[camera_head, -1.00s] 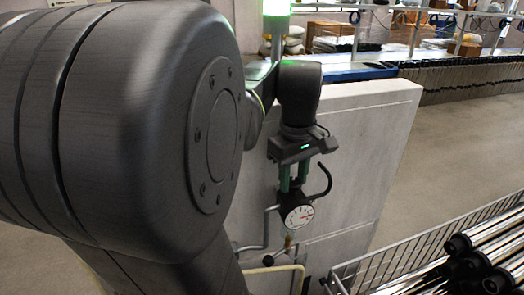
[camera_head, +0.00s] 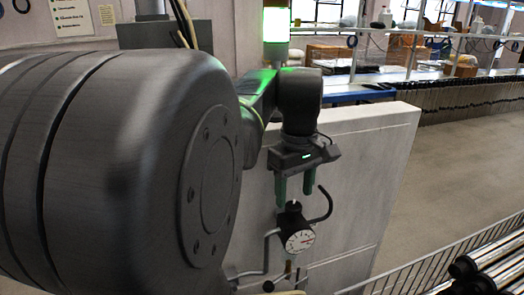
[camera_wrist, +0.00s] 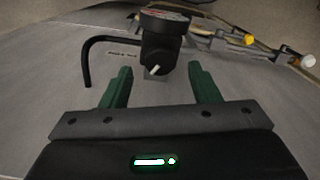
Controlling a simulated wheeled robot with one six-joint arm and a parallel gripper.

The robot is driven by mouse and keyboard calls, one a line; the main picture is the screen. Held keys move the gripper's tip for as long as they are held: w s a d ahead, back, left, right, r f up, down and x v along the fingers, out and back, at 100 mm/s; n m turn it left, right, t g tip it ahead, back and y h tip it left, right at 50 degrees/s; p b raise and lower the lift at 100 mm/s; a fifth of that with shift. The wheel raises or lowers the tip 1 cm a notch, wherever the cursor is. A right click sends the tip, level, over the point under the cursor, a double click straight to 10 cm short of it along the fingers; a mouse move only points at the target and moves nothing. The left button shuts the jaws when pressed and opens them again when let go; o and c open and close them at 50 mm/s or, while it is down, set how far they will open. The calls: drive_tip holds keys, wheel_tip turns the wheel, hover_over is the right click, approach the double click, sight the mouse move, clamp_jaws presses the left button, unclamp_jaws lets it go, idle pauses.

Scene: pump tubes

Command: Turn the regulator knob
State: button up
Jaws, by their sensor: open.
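The regulator has a black body with a round white gauge (camera_head: 300,241) on its front, and stands at the pale panel. Its black knob (camera_head: 293,206) is on top, with a white pointer mark. In the wrist view the knob (camera_wrist: 155,66) lies just beyond the fingertips, between their lines, and its white mark is tilted. My gripper (camera_head: 294,197) points down over the knob with its green fingers apart. The wrist view also shows my gripper (camera_wrist: 160,70) open and empty, with clear gaps on both sides of the knob.
A black hooked tube (camera_head: 325,204) curves up right of the regulator. Grey pipes (camera_head: 262,258) run at its left and below. A wire basket of metal tubes (camera_head: 485,268) stands at the lower right. Open floor (camera_head: 450,170) lies right of the panel (camera_head: 365,165).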

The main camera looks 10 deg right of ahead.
sight(294, 205)
wheel_tip(294, 205, up, 11)
idle(0.3)
drive_tip(key=shift+f, duration=0.1)
wheel_tip(294, 205, down, 14)
drive_tip(key=shift+r, duration=0.1)
idle(0.6)
